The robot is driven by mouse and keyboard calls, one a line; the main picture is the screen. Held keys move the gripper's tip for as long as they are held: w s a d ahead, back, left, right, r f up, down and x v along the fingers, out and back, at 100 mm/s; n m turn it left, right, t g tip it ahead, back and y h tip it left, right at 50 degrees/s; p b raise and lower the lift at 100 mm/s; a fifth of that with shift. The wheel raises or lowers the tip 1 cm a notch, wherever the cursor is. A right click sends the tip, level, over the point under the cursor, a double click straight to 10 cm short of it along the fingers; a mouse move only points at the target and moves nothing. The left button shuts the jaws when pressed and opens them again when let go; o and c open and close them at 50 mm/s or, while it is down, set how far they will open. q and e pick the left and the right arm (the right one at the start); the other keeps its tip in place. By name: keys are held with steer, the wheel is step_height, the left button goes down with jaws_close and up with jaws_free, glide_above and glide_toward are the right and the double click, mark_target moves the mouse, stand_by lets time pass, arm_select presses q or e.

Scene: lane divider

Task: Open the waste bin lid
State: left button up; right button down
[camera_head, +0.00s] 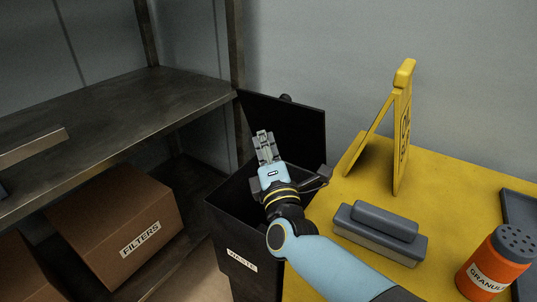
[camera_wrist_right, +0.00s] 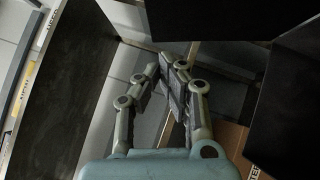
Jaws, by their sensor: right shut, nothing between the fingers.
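The black waste bin (camera_head: 228,224) stands between the shelf and the yellow table. A white label (camera_head: 241,261) on its front is partly readable. Its black lid (camera_head: 300,127) is raised and stands steeply up at the back of the bin. My right gripper (camera_head: 264,138) is over the bin's opening, in front of the lid. Its fingers are together and empty, and they also show in the right wrist view (camera_wrist_right: 173,72). I cannot tell from these views whether the gripper touches the lid. My forearm hides part of the bin's right side. My left gripper is not in view.
A yellow table (camera_head: 463,190) on the right holds a yellow floor sign (camera_head: 402,125), a grey block-shaped brush (camera_head: 378,233) and an orange granule shaker (camera_head: 490,268). A metal shelf (camera_head: 130,105) with a filters box (camera_head: 115,225) below stands left. A grey wall closes the back.

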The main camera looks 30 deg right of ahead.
mark_target(279, 104)
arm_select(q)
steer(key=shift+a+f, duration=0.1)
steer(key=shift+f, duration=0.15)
arm_select(e)
steer(key=w+d, duration=0.1)
steer(key=w+d+r, duration=0.1)
steer(key=w+d, duration=0.1)
steer(key=w+d+r, duration=0.1)
steer(key=w+d, duration=0.1)
steer(key=shift+w+r, duration=0.15)
steer(key=shift+w, duration=0.05)
